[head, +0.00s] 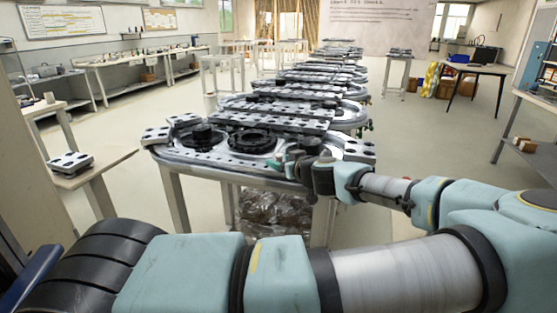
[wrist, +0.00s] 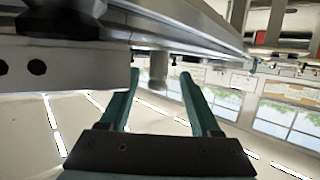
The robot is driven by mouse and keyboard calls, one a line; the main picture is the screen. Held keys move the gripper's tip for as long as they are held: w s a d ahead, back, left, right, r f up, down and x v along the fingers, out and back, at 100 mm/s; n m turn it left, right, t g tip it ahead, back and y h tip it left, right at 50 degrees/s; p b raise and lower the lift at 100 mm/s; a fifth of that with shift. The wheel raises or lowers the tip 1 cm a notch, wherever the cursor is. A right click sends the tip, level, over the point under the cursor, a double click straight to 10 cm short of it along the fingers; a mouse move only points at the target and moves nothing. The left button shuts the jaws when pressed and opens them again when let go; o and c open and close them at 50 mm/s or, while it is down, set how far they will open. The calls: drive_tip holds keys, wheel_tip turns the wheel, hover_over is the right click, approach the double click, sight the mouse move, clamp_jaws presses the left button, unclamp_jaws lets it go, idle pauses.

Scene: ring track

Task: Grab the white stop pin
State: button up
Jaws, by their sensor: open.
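A pale whitish-grey cylinder (wrist: 159,66), which looks like the white stop pin, shows in the wrist view against the edge of a grey metal track part (wrist: 190,30). The wrist picture appears upside down, so the pin seems to stand up from the track. My gripper (wrist: 159,76) is open, with one teal finger on each side of the pin in the picture. I see no contact, and how deep the pin sits between the fingers is hard to tell. In the head view my gripper (head: 284,165) is at the near edge of the track table, and I cannot make out the pin there.
The ring track (head: 215,155) carries dark round parts (head: 252,141) and perforated grey plates (head: 268,120) close to my gripper. A side table (head: 95,165) with a small plate stands at left. Open floor (head: 440,150) lies to the right.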

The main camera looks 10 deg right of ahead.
sight(276, 158)
drive_tip(key=p+x, duration=0.1)
drive_tip(key=x, duration=0.1)
drive_tip(key=p+x, duration=0.1)
drive_tip(key=x, duration=0.1)
drive_tip(key=shift+w+r+p, duration=0.15)
drive_tip(key=shift+r+p, duration=0.05)
drive_tip(key=shift+p, duration=0.15)
drive_tip(key=shift+w+a+f, duration=0.1)
drive_tip(key=shift+w+f, duration=0.25)
drive_tip(key=shift+w, duration=0.15)
clamp_jaws()
